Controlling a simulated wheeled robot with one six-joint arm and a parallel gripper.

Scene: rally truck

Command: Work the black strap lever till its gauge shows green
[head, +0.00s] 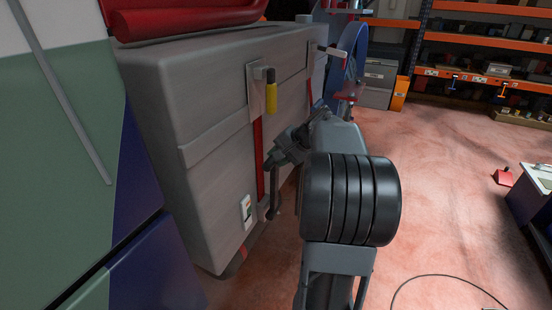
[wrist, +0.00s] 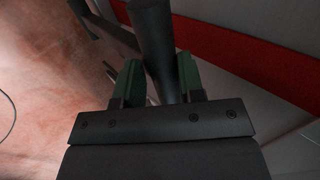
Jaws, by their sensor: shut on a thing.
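The black strap lever (head: 275,192) hangs low on the red strap (head: 257,150) on the side of a big grey case. My gripper (head: 272,163) is at its upper end. In the wrist view, the lever's dark round bar (wrist: 153,40) passes between the green fingertips of my gripper (wrist: 158,80), which is shut on it. A small white gauge plate (head: 246,212) sits left of the lever's foot; a small reddish mark shows on it, but its reading is too small to tell surely. My arm partly hides the area right of the lever.
A yellow-handled lever (head: 271,95) is higher on the same strap. Another lever with a pale handle (head: 333,53) is farther along the grey case (head: 190,100). Orange shelving (head: 480,78) stands at the back. The reddish floor (head: 450,190) to the right is mostly open, with a cable (head: 440,276).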

